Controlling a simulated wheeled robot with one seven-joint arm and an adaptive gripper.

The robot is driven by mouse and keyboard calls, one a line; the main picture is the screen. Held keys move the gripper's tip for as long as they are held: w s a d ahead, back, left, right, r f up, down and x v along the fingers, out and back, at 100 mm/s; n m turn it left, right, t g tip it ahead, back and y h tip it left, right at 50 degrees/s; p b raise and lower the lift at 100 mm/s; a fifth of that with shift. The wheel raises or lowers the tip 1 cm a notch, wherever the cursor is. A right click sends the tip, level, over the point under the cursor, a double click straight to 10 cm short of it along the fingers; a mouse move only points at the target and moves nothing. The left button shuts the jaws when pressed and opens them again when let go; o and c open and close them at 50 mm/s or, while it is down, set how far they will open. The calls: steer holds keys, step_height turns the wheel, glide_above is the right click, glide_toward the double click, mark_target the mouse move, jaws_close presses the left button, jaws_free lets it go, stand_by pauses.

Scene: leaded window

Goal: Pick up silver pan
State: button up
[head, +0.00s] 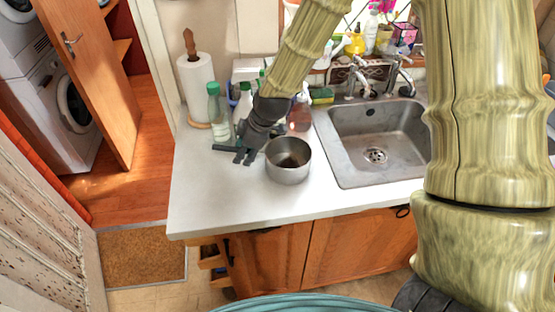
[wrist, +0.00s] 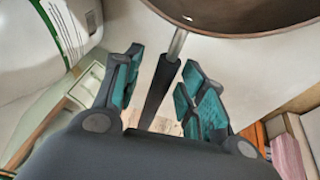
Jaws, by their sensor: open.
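The silver pan (head: 288,162) is a small round metal saucepan on the white counter, left of the sink. Its dark handle (head: 231,149) points left, and my gripper (head: 243,155) is over it, by the pan's left side. In the wrist view, the open fingers of my gripper (wrist: 157,88) stand on either side of the black handle (wrist: 161,88), with gaps on both sides. The pan's rim (wrist: 235,30) fills the upper right there. I cannot tell how far the fingertips are above the handle.
A clear bottle with a green cap (head: 217,115) and other bottles stand close behind my gripper. A paper towel roll (head: 196,88) is at the back left. The sink (head: 377,135) lies right of the pan. The counter's front left (head: 210,205) is clear.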

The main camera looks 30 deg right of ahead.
jaws_close()
steer(key=shift+r, duration=0.15)
